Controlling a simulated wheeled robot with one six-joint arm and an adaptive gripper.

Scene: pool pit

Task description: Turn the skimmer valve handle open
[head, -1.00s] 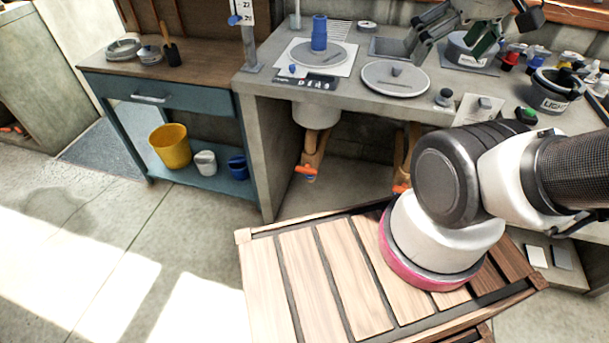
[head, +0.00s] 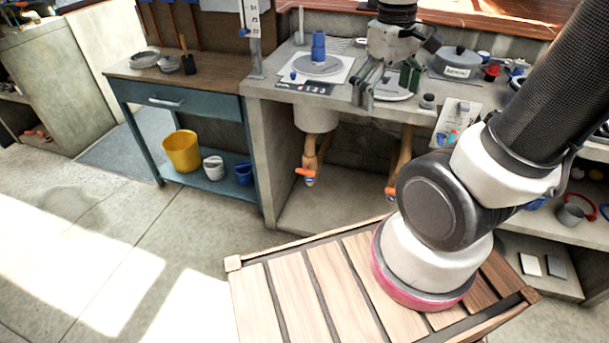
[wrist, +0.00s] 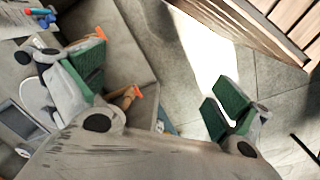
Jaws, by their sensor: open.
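Two tan pipes with orange valve handles come down under the concrete counter in the head view. The left orange handle (head: 306,173) is under the round basin, and the right orange handle (head: 391,192) is partly behind my arm. I cannot tell which one is the skimmer's. In the wrist view one orange handle (wrist: 137,92) shows between the fingers, beyond the counter edge, and another orange piece (wrist: 100,33) shows by the left finger. My gripper (head: 388,88) is open and empty, fingers pointing down at the counter's front edge, above and apart from both handles; it also shows in the wrist view (wrist: 155,88).
The concrete counter (head: 275,88) carries a blue cup (head: 318,47), a lidded pot (head: 455,62) and a valve card (head: 458,122). A blue bench (head: 185,103) stands at left with a yellow bucket (head: 182,152). A slatted wooden surface (head: 300,290) lies in front. The floor at left is clear.

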